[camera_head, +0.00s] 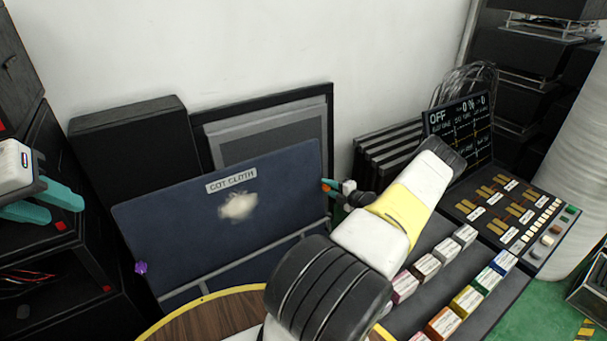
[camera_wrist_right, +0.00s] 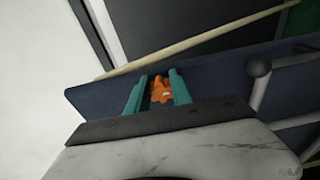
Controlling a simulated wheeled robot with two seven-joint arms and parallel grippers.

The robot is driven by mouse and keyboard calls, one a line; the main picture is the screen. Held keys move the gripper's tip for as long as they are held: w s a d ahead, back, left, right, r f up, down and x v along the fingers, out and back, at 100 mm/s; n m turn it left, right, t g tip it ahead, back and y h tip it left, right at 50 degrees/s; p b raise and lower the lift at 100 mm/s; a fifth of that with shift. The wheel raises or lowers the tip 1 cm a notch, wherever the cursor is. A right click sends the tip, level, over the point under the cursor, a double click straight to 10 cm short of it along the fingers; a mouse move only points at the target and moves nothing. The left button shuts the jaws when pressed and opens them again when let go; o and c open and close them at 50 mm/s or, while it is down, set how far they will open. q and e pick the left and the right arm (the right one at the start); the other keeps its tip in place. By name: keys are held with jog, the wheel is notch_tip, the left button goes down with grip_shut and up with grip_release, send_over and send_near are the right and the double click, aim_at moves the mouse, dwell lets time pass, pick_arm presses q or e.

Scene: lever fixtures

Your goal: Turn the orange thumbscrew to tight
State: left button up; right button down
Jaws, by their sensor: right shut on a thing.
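The orange thumbscrew (camera_wrist_right: 161,89) sits at the edge of the dark blue "GOT CLOTH" board (camera_head: 160,222). In the right wrist view it lies between the two teal fingers of my right gripper (camera_wrist_right: 158,92), which is shut on it. In the head view this gripper (camera_head: 332,186) is small at the board's right edge, and the thumbscrew is mostly hidden there. Whether the thumbscrew is tight cannot be told. My left gripper (camera_head: 45,205) is at the far left, away from the board, with its teal fingers apart and nothing between them.
A purple knob (camera_head: 141,267) is on the board's lower left edge. A round wooden table (camera_head: 195,318) is below. A console with switches (camera_head: 520,212), a dark "OFF" display (camera_head: 460,128) and several coloured boxes stand at right. Black cases and framed panels stand behind the board.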

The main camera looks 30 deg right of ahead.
dwell(0.4)
jog(key=c, duration=1.1)
grip_release()
jog(key=shift+s, duration=0.15)
jog(key=v, duration=0.7)
jog(key=shift+s+d, duration=0.15)
jog(key=shift+s, duration=0.1)
